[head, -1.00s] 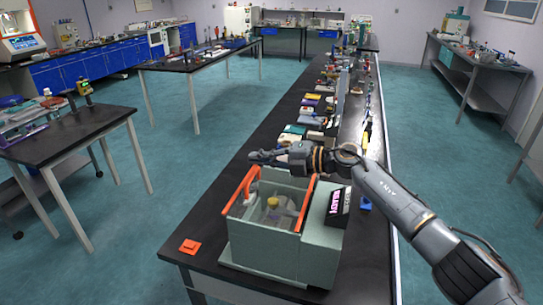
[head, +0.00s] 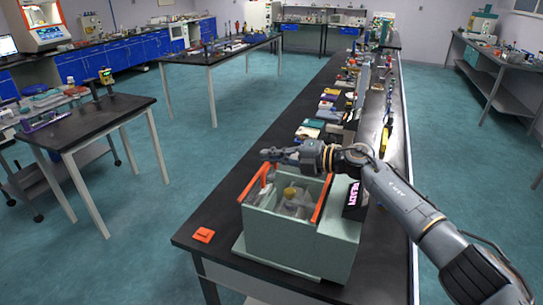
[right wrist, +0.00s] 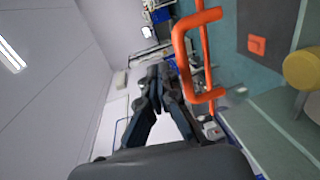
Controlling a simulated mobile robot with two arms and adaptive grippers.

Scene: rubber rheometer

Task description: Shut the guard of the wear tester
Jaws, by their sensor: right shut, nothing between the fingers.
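The wear tester (head: 285,246) is a pale green box on the black bench, with a dark display reading pink letters on its right side. Orange bars (head: 257,185) edge its open-looking top, and a yellowish round part (head: 290,192) shows inside. The guard's exact position is hard to tell. In the right wrist view an orange handle-like frame (right wrist: 181,50) stands just right of the fingers. My right gripper (head: 266,154) is shut and empty, above the tester's far side; its fingers also show in the wrist view (right wrist: 160,75). Whether it touches the orange frame is unclear. My left gripper is out of view.
A small orange square piece (head: 203,235) lies on the bench at the tester's left. Several small items line the bench behind the tester. A side table (head: 100,118) stands at the left, with open floor between it and the bench.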

